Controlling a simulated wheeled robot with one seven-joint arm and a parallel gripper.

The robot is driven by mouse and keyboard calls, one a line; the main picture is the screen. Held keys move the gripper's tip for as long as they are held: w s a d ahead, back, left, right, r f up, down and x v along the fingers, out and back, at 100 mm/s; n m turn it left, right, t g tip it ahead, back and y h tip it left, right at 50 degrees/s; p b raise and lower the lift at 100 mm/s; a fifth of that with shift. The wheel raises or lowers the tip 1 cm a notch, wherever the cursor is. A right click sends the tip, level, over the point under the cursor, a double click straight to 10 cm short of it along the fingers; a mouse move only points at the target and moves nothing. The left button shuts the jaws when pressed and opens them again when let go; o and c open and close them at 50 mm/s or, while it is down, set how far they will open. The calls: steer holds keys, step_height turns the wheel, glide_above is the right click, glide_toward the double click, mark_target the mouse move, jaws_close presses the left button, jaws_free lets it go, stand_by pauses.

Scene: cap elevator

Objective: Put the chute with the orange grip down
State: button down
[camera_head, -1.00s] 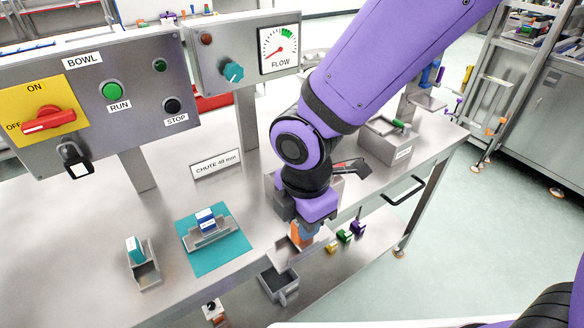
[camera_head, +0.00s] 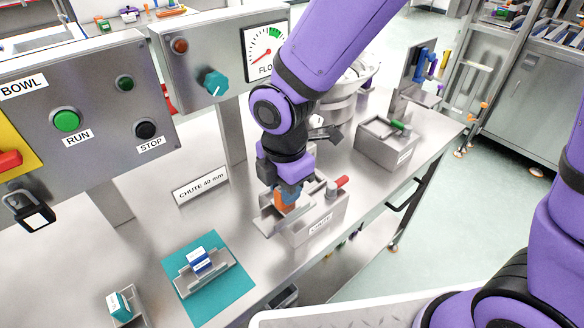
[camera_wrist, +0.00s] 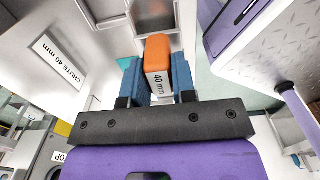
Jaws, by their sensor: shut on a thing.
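My gripper (camera_head: 288,190) is shut on the orange grip (camera_head: 285,201) of a grey metal chute (camera_head: 266,219). Another chute (camera_head: 205,277) with a blue-and-white grip lies on a teal mat (camera_head: 222,291). A sign reading CHUTE 40 mm (camera_head: 200,186) stands behind.
A teal-gripped part (camera_head: 121,303) is at the lower left. A red handle (camera_head: 342,182) is at the CHUTE box. Control panels (camera_head: 100,105) stand at the back left. Another metal box (camera_head: 385,150) is to the right. Bare steel table lies between sign and mat.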

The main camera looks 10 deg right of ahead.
steer(key=shift+w+d+f, duration=0.45)
steer(key=shift+w+f, duration=0.3)
steer(key=shift+w, duration=1)
steer(key=shift+w+d+f, duration=0.45)
steer(key=shift+w+f, duration=0.3)
steer(key=shift+w, duration=1)
steer(key=shift+w+d+f, duration=0.45)
steer(key=shift+w+f, duration=0.3)
steer(key=shift+w, duration=1)
steer(key=shift+f, duration=0.15)
steer(key=c, duration=0.9)
jaws_free()
